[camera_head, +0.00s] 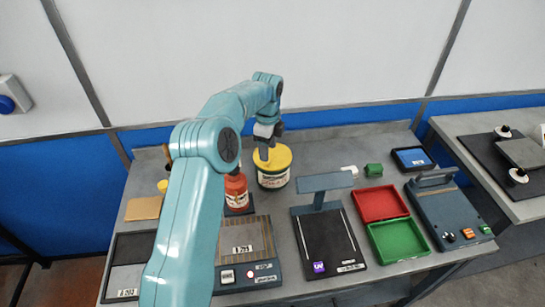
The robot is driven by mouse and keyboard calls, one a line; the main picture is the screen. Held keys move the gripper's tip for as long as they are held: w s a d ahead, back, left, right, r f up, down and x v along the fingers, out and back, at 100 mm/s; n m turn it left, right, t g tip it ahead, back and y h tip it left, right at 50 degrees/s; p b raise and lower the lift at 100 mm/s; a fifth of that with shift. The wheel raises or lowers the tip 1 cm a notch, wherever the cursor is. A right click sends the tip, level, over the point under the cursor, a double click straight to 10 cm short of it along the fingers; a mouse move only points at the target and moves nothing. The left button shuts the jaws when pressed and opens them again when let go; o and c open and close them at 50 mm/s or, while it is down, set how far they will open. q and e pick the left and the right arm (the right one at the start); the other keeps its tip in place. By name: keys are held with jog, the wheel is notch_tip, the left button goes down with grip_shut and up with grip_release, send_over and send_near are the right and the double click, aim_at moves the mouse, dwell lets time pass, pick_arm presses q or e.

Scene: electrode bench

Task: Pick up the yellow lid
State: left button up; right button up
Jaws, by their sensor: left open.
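The yellow lid (280,158) sits on top of a dark green jar (273,179) with a pale label, near the back middle of the bench. My left arm reaches in from the lower left, and my left gripper (265,153) points down at the lid's left part. The gripper is open. It overlaps the lid in the picture; whether it touches the lid cannot be told. My right gripper is not in view.
A red bottle (236,188) stands close left of the jar. A dark stand (325,182) with an overhead plate, a red tray (380,203) and a green tray (398,240) are to the right. A scale-like device (246,270) is in front. Bare bench lies behind the stand.

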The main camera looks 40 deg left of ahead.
aim_at(273, 155)
pick_arm(q)
jog(key=f, duration=0.1)
jog(key=f+p, duration=0.1)
jog(key=f, duration=0.1)
jog(key=shift+s+d+f, duration=0.1)
jog(key=shift+s+f, duration=0.2)
jog(key=shift+s, duration=0.05)
jog(key=shift+f, duration=0.3)
jog(key=shift+w+f, duration=0.15)
jog(key=shift+w, duration=0.05)
jog(key=shift+c, duration=1.3)
jog(key=shift+s, duration=0.15)
grip_shut()
